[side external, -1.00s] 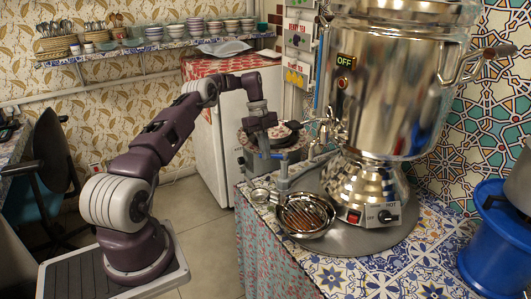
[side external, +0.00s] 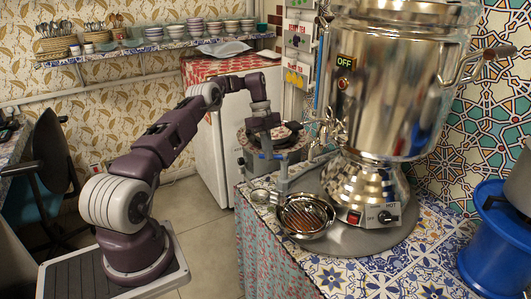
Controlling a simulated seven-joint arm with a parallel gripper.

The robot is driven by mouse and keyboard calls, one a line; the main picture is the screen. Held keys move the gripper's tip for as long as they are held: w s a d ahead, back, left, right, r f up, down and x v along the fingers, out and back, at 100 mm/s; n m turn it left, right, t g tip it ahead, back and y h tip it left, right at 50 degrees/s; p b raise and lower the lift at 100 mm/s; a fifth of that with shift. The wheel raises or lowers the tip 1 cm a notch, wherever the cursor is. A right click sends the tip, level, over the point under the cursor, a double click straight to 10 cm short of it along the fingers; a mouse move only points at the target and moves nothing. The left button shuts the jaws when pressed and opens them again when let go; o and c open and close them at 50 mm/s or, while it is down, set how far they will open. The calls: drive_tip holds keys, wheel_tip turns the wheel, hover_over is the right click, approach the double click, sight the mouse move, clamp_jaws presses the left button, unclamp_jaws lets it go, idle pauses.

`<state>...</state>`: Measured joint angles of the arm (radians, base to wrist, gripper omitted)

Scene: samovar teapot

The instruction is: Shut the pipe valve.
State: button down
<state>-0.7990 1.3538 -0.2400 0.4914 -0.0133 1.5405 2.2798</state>
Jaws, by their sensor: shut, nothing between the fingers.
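The big steel samovar (side external: 395,90) stands on the tiled counter with an OFF label on its body. A small metal tap (side external: 330,125) shows at its left side. A grey pipe (side external: 283,184) stands upright near the counter's left edge, just left of the samovar base, with an arm running right toward the samovar. My gripper (side external: 267,152) points down beside the top of this pipe, shut and empty. Small blue parts show around the fingertips; I cannot tell which belong to a valve handle, or whether the fingers touch it.
A round steel strainer bowl (side external: 305,216) and a small glass dish (side external: 260,196) sit at the counter's front left. A blue stand (side external: 495,240) is at the right. The floor left of the counter is clear.

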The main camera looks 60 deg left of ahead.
wheel_tip(320, 180, up, 10)
drive_tip(key=s, duration=0.1)
drive_tip(key=d+r+n+y, duration=0.2)
drive_tip(key=d+r+n, duration=0.2)
drive_tip(key=d+r, duration=0.75)
drive_tip(key=s+d+r+n, duration=0.1)
drive_tip(key=d+r, duration=0.1)
drive_tip(key=d, duration=0.1)
drive_tip(key=s+d+r+n+t+y, duration=0.1)
drive_tip(key=s+d+r, duration=0.1)
drive_tip(key=d+r, duration=0.1)
drive_tip(key=s+d+r+n, duration=0.1)
drive_tip(key=s+d+r, duration=0.1)
drive_tip(key=d, duration=0.2)
drive_tip(key=shift+s+r+n+t+y, duration=0.25)
drive_tip(key=shift+n+t+y, duration=0.05)
drive_tip(key=shift+y, duration=0.1)
drive_tip(key=s+d+r+n+t, duration=0.2)
drive_tip(key=s+d+n, duration=0.2)
drive_tip(key=s+d, duration=0.5)
drive_tip(key=s+d+f+n+t, duration=0.1)
drive_tip(key=s+f+n, duration=0.2)
drive_tip(key=s, duration=0.4)
drive_tip(key=s+d+f+n+t, duration=0.1)
drive_tip(key=s+f+n, duration=0.2)
drive_tip(key=s, duration=0.4)
drive_tip(key=shift+s+f, duration=0.4)
drive_tip(key=shift+f, duration=0.1)
